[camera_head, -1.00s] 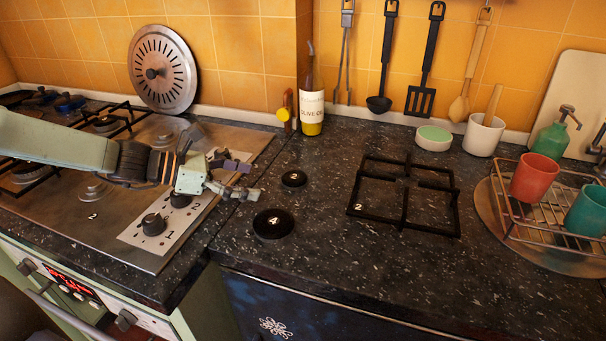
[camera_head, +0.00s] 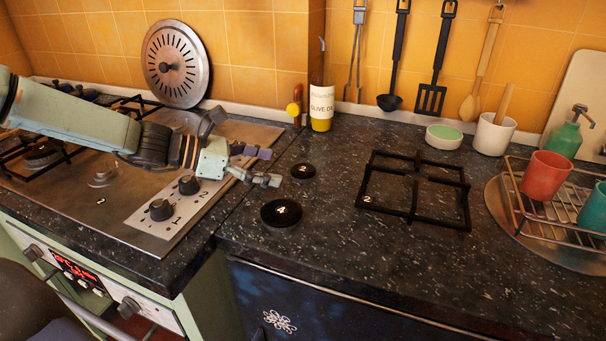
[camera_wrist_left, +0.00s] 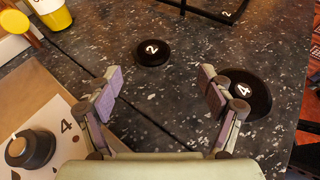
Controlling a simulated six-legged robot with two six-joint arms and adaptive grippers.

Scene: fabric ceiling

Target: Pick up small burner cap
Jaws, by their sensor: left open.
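The small burner cap (camera_head: 303,171) is a black disc marked 2, lying flat on the dark speckled counter. It also shows in the left wrist view (camera_wrist_left: 152,52), ahead of and between the fingers. A larger black cap (camera_head: 281,213) marked 4 lies nearer the front edge; in the left wrist view this larger cap (camera_wrist_left: 245,94) is partly behind the right-hand finger. My left gripper (camera_head: 268,167) is open and empty, just left of the small cap and apart from it. It also shows in the left wrist view (camera_wrist_left: 160,92). My right gripper is out of view.
A black pan grate (camera_head: 413,189) marked 2 lies to the right on the counter. An olive oil bottle (camera_head: 321,108) stands behind the small cap. Stove knobs (camera_head: 161,209) sit below my left arm. A wire rack (camera_head: 560,215) with cups is at far right.

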